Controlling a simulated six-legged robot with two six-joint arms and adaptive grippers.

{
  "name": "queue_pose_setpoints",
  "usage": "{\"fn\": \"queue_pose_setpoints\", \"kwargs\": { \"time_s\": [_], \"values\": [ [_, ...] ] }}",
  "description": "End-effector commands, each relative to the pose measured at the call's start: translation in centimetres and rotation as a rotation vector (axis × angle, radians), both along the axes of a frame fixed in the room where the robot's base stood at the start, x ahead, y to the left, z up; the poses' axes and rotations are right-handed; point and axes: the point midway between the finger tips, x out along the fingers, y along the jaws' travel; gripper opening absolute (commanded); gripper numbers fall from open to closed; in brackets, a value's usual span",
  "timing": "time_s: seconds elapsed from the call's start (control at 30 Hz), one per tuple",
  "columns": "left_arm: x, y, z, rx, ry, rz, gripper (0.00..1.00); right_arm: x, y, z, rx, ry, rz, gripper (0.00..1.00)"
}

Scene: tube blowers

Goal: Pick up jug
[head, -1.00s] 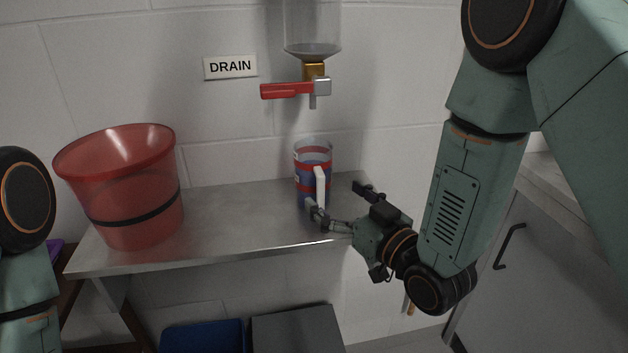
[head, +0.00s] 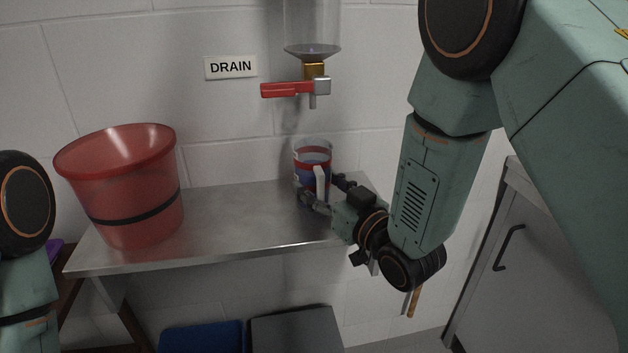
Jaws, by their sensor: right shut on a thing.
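The jug (head: 312,160) is clear with red and blue bands and a white handle. It stands upright on the metal shelf (head: 235,220), near its right end, below the drain tap. My right gripper (head: 321,193) is at the jug's lower right, around the handle side, and is shut on the jug. One finger shows in front of the jug's base and the other at its right; the exact contact is partly hidden. My left arm shows only at the left edge; its gripper is out of view.
A red bucket (head: 125,190) with a black band stands on the shelf's left. A red-handled tap (head: 295,89) hangs above the jug, under a clear vessel (head: 312,30). A "DRAIN" sign (head: 230,67) is on the wall. Blue (head: 202,337) and grey (head: 297,331) bins are below. A grey cabinet (head: 545,270) stands right.

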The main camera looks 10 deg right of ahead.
Motion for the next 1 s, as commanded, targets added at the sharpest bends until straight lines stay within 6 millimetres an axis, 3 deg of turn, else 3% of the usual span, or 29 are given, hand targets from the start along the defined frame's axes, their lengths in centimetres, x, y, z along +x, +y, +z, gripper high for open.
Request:
{"fn": "queue_pose_setpoints", "kwargs": {
  "time_s": [0.43, 0.87, 1.0],
  "values": [
    [0.0, 0.0, 0.0, 0.0, 0.0, 0.0, 0.34, 0.0, 0.0, -0.1, -0.001, 0.004, 0.0, 0.16],
    [0.0, 0.0, 0.6, 0.0, 0.0, 0.0, 0.34, 0.0, 0.0, 0.8, 0.0, 0.001, 0.0, 0.15],
    [0.0, 0.0, 0.7, 0.0, 0.0, 0.0, 0.34, -1.7, -0.8, 0.6, 0.002, 0.004, -0.003, 0.15]
  ]
}}
